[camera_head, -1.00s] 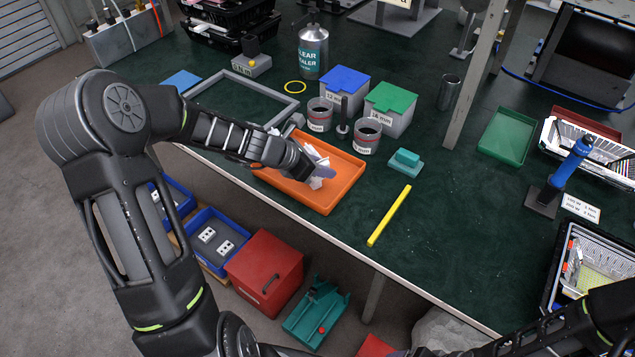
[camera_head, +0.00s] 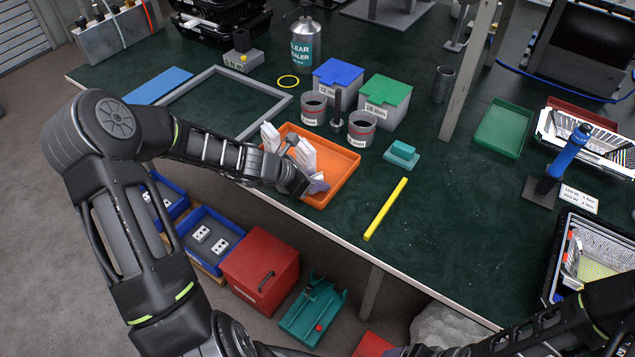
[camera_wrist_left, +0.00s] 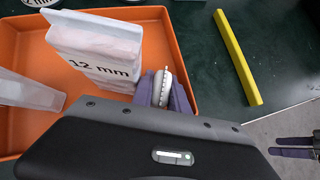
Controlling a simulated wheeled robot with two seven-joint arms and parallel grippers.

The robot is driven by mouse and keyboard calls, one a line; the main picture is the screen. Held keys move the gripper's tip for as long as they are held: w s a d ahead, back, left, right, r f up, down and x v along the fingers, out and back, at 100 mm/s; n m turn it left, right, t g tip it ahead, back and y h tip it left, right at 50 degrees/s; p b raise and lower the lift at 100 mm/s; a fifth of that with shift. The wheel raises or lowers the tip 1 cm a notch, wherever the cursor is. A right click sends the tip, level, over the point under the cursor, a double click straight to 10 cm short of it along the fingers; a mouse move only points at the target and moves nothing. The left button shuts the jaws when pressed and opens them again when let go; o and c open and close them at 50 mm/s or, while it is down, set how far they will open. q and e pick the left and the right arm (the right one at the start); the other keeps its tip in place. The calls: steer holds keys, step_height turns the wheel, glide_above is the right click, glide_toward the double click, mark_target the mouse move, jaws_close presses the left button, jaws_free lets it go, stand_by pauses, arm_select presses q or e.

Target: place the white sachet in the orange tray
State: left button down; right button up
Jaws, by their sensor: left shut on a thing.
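The orange tray (camera_head: 345,160) lies at the front edge of the green bench and also shows in the wrist view (camera_wrist_left: 185,38). My left gripper (camera_head: 316,186) is over its front part. In the wrist view its purple fingers (camera_wrist_left: 163,92) are shut on the white sachet (camera_wrist_left: 161,86), a small ribbed white piece seen edge-on; the head view mostly hides it. I cannot tell whether the sachet touches the tray floor. My right gripper (camera_wrist_left: 294,147) shows at the right edge of the wrist view, away from the tray; its opening is unclear.
A clear bag marked 12 mm (camera_wrist_left: 98,50) and another bag (camera_wrist_left: 28,92) are in the tray, close to my left gripper. Grey cans (camera_head: 361,128) stand behind the tray. A yellow bar (camera_head: 386,209) lies to its right, with bare bench around it.

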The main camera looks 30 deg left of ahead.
arm_select(q)
steer(key=shift+f, duration=0.2)
steer(key=c, duration=1.6)
jaws_free()
steer(key=shift+r, duration=0.1)
steer(key=shift+r, duration=0.15)
steer(key=shift+s+a+r, duration=0.1)
steer(key=shift+r, duration=0.05)
steer(key=p+v, duration=0.1)
steer(key=v, duration=1)
steer(key=shift+s+r, duration=0.2)
